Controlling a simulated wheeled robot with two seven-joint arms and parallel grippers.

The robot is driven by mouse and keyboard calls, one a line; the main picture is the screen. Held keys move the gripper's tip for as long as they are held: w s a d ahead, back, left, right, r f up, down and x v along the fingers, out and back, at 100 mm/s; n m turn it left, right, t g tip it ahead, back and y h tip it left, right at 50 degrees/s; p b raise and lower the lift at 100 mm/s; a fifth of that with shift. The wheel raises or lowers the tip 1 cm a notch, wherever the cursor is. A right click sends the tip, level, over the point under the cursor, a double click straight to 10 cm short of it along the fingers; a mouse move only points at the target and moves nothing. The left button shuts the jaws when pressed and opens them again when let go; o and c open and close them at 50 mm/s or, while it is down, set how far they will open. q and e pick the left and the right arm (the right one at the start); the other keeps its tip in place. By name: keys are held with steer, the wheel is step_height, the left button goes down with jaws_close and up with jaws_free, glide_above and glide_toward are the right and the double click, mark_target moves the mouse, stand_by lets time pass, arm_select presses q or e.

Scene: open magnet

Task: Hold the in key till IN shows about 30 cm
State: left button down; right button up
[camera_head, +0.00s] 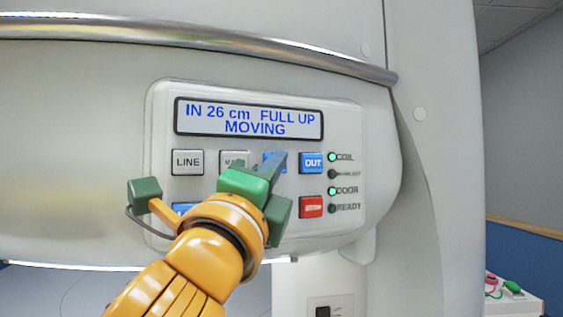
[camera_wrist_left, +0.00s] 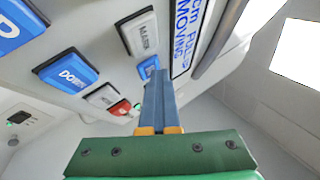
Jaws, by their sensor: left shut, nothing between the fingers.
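The control panel (camera_head: 155,130) has a display (camera_head: 249,119) reading "IN 26 cm FULL UP MOVING". The blue in key (camera_head: 267,156) is in the upper row, left of the blue OUT key (camera_head: 311,162). It is mostly hidden behind my left gripper's fingers. My left gripper (camera_head: 279,158) is shut and empty, its fingertips at the in key. In the left wrist view the closed fingers (camera_wrist_left: 158,80) reach a blue key (camera_wrist_left: 148,67), and the tips appear to touch it. My right gripper is not in view.
The LINE key (camera_head: 187,162), a partly hidden MARK key (camera_head: 232,160) and a red key (camera_head: 311,207) are close by. The COIL and DOOR lamps (camera_head: 332,191) are green; READY is dark. A metal rail (camera_head: 200,35) crosses above the panel.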

arm_select(q)
steer(key=shift+s, duration=0.1)
stand_by(0.5)
steer(key=shift+s+d+f+b, duration=0.15)
steer(key=shift+s+d+b, duration=0.15)
steer(key=shift+s, duration=0.2)
steer(key=s, duration=0.1)
steer(key=s+d+b, duration=0.1)
steer(key=s, duration=0.1)
steer(key=s+d, duration=0.1)
steer(key=shift+s+d, duration=0.15)
steer(key=shift+s, duration=0.15)
stand_by(0.4)
